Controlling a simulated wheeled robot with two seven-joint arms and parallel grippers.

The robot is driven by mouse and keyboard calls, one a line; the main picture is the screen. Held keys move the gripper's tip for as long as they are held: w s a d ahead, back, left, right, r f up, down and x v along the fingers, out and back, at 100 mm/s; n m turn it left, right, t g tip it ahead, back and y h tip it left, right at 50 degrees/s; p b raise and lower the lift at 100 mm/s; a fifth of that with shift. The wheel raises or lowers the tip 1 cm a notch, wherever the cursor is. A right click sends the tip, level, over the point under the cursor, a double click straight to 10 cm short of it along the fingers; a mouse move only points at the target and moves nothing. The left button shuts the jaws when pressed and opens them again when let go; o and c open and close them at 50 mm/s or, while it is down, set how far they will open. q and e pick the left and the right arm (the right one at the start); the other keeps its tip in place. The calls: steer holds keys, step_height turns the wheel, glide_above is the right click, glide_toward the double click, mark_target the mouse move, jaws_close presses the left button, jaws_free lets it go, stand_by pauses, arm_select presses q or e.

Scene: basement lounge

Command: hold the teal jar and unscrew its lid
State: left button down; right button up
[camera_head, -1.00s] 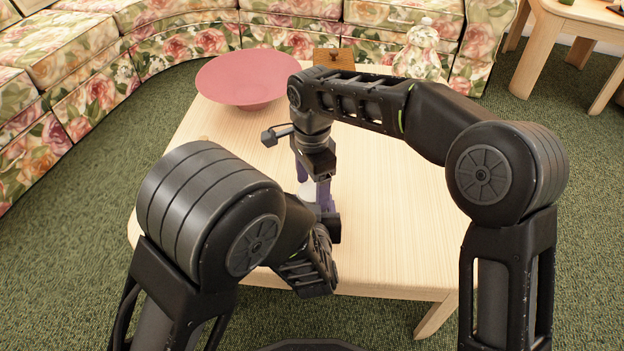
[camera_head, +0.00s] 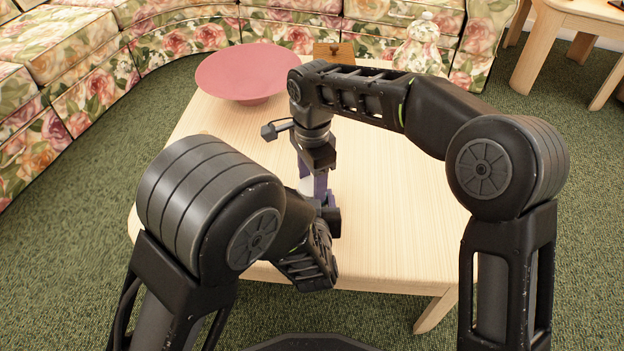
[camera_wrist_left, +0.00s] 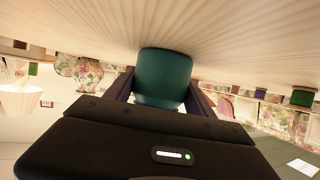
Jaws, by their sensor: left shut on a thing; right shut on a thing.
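The teal jar (camera_wrist_left: 163,78) shows in the left wrist view, which is turned over, so the table is at the top. The jar stands on or close to the table between the dark fingers of my left gripper (camera_wrist_left: 160,98), which is shut on it. In the head view my left arm hides the jar's body. My right gripper (camera_head: 313,183) points down from above at the same spot, its purple fingers shut on a pale piece (camera_head: 306,187), which looks like the lid. My grippers cover most of it, so its seating on the jar cannot be seen.
The pale wooden table (camera_head: 400,215) is clear on its right side. A wide pink bowl (camera_head: 248,72) stands at the back left. A small wooden box (camera_head: 333,50) and a floral jar (camera_head: 420,45) are at the back. A floral sofa (camera_head: 110,50) curves behind.

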steer(key=n, duration=2.3)
steer(key=shift+r, duration=0.1)
steer(key=n, duration=1.3)
